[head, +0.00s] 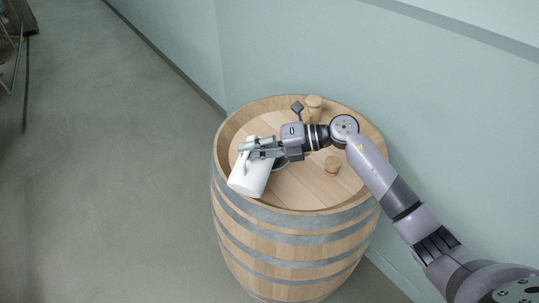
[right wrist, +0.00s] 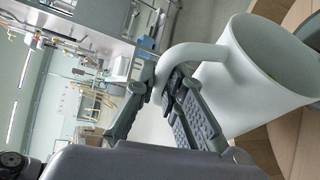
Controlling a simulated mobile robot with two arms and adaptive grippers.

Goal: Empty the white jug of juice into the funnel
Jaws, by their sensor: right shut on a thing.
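The white jug (head: 250,178) is over the near left part of the barrel top, and its body leans in the head view. It shows large in the right wrist view (right wrist: 240,85), with its open mouth to the right and a small yellowish patch inside. My right gripper (head: 251,147) is shut on the jug's handle; its fingers close on the handle in the right wrist view (right wrist: 165,88). A dark round rim, apparently the funnel (head: 282,163), shows just right of the jug, mostly hidden under my gripper. No juice stream is visible. My left gripper is out of view.
The wooden barrel (head: 290,245) with grey hoops stands by the pale green wall (head: 300,60). The floor (head: 110,170) at left is clear.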

